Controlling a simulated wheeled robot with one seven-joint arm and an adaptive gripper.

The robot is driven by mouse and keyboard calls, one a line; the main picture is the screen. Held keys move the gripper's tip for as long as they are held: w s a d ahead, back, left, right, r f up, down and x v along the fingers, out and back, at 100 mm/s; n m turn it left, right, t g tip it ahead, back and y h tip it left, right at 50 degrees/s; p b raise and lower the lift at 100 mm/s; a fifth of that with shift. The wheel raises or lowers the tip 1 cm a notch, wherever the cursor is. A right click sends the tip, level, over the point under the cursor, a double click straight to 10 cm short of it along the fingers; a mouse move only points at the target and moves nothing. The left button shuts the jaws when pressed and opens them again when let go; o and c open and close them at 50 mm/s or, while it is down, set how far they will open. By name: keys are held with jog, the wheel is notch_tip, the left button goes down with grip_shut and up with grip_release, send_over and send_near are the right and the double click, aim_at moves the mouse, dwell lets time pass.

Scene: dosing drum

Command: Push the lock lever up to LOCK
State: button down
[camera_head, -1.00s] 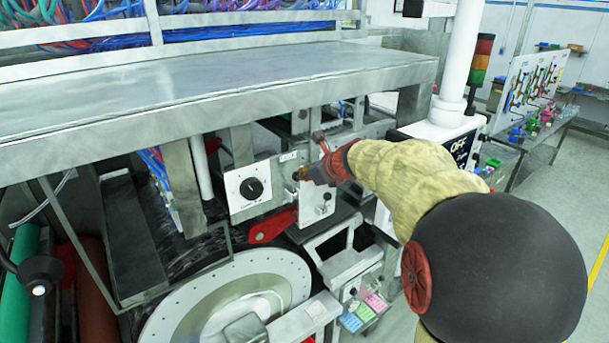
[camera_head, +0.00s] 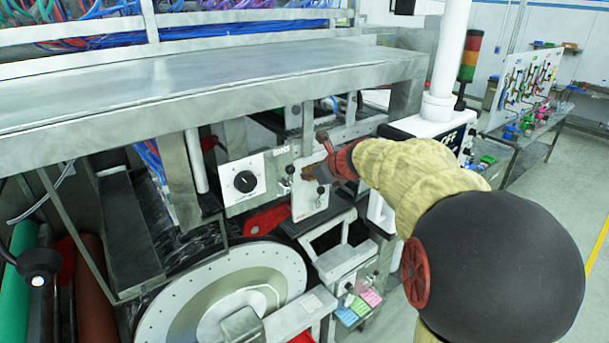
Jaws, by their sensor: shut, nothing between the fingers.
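My gripper (camera_head: 308,173) reaches in from the right, in front of a pale control plate (camera_head: 308,202) under the metal shelf. Its fingers are shut and empty. A small dark red, lever-like part (camera_head: 323,138) shows just above the gripper. I cannot tell whether it is the lock lever or whether the gripper touches it. The gripper and wrist cover part of the plate, and no LOCK marking can be read. A small black knob (camera_head: 320,189) sits on the plate below the gripper.
A white plate with a black dial (camera_head: 245,181) is left of the gripper. A red bar (camera_head: 268,221) lies below it. The metal shelf (camera_head: 230,85) overhangs the panels. A large round drum end (camera_head: 220,300) is below, and a white post (camera_head: 450,60) stands at right.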

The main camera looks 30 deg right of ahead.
notch_tip(320, 180, up, 10)
jog(key=w, duration=0.1)
jog(key=shift+w+a+p, duration=0.25)
jog(key=shift+a+p, duration=0.05)
jog(key=shift+a, duration=0.05)
jog(key=shift+w+f, duration=0.1)
dwell(0.3)
